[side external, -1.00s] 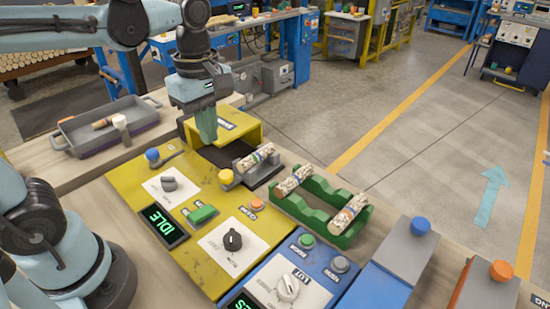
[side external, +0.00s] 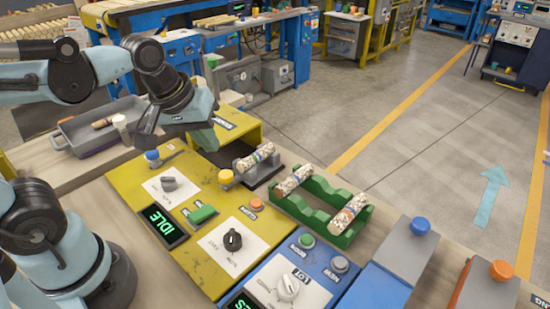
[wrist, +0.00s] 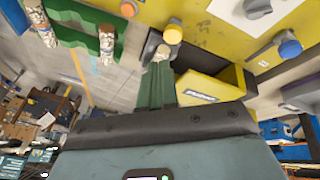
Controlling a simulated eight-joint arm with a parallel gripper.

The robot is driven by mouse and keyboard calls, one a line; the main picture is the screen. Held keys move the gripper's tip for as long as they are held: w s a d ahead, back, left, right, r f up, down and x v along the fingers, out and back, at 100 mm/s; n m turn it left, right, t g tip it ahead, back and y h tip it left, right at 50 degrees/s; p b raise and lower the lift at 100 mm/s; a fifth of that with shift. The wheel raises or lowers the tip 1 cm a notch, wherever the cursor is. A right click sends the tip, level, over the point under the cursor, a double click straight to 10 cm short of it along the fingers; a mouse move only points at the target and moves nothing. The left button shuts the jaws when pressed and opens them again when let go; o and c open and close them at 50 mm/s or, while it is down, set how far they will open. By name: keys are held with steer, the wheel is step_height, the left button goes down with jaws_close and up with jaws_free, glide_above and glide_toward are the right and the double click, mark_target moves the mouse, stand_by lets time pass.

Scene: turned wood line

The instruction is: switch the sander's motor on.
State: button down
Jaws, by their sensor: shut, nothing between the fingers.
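The small labels are too small to read; the motor's control cannot be told by label. My gripper (side external: 206,140) is shut and empty, tilted above the panel's back edge near the yellow housing (side external: 240,125), apart from the switches. In the wrist view its green fingers (wrist: 156,85) point toward the grey cradle holding a speckled turned piece (wrist: 162,54).
A yellow knob (side external: 226,177) stands beside the cradle and a blue knob (side external: 152,156) at the panel's back left. A green rack (side external: 318,218) holds two speckled pieces on the right. A blue panel (side external: 262,283) adjoins in front. A grey tray (side external: 80,150) lies behind left.

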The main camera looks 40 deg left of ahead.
mark_target(204, 211)
steer(key=m+t, duration=0.1)
steer(key=m, duration=0.1)
steer(key=f+m+t, duration=0.1)
steer(key=m, duration=0.2)
steer(key=shift+a, duration=0.15)
steer(key=c, duration=1.8)
jaws_free()
steer(key=shift+f+m, duration=0.1)
steer(key=shift+m, duration=0.4)
steer(key=shift+o, duration=1)
steer(key=o, duration=0.5)
steer(key=shift+s+d+f+g, duration=0.25)
steer(key=shift+s+g, duration=0.25)
steer(key=shift+g, duration=0.3)
steer(key=shift+o, duration=1.3)
steer(key=s+g, duration=0.2)
steer(key=g, duration=0.1)
steer(key=shift+d, duration=0.3)
steer(key=shift+s+d+f+g, duration=0.1)
steer(key=shift+s+f+g, duration=0.2)
steer(key=shift+f, duration=1.65)
steer(key=shift+s+f+g, duration=0.15)
steer(key=shift+f+g, duration=0.2)
steer(key=shift+f, duration=1.65)
steer(key=shift+s+d+f+g, duration=0.1)
steer(key=shift+s+f+g, duration=0.2)
steer(key=shift+f, duration=1.65)
steer(key=shift+c, duration=0.4)
